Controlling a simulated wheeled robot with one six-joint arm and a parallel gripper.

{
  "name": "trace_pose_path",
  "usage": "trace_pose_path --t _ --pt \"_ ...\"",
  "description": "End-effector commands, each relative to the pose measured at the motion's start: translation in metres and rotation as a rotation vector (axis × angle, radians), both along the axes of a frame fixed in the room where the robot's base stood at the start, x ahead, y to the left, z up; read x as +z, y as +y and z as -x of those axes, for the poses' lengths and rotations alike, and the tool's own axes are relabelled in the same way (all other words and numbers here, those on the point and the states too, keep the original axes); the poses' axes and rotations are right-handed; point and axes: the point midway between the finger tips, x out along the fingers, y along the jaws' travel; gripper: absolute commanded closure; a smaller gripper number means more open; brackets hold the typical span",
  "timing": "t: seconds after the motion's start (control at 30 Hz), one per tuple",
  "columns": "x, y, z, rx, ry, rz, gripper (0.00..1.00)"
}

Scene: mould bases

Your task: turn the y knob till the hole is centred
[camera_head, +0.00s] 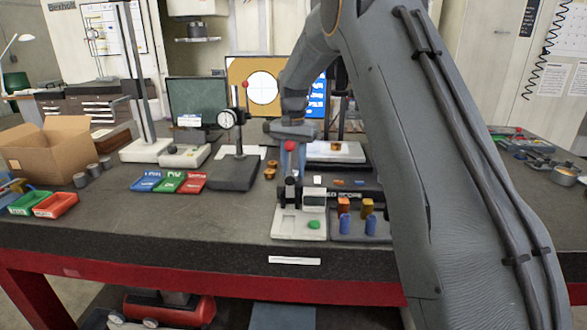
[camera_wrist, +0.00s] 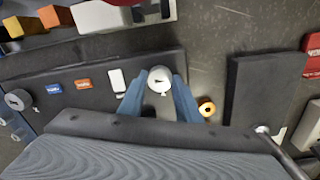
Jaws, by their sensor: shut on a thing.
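In the wrist view my gripper (camera_wrist: 160,90) has its two blue-grey fingers on either side of a round silver knob (camera_wrist: 160,78) with a dark pointer mark, and is shut on it. I read no letter on this knob. A second grey knob (camera_wrist: 18,100) sits at the far left of the same dark base (camera_wrist: 205,128). In the head view the screen (camera_head: 240,72) shows the hole as a white disc (camera_head: 263,88) on tan. It looks near the middle of the tan field. My arm hides part of the screen, and the gripped knob is hidden there.
A dial gauge stand (camera_head: 235,172) is left of my gripper. Colored trays (camera_head: 168,182) are farther left.

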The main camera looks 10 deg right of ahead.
Motion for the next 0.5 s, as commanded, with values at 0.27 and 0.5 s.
trace_pose_path --t 0.27,0.5 --pt "0.0025 -0.0002 -0.0017 -0.003 -0.007 0.001 0.92" --pt "0.0021 -0.0003 -0.0014 -0.003 -0.006 0.000 0.51"
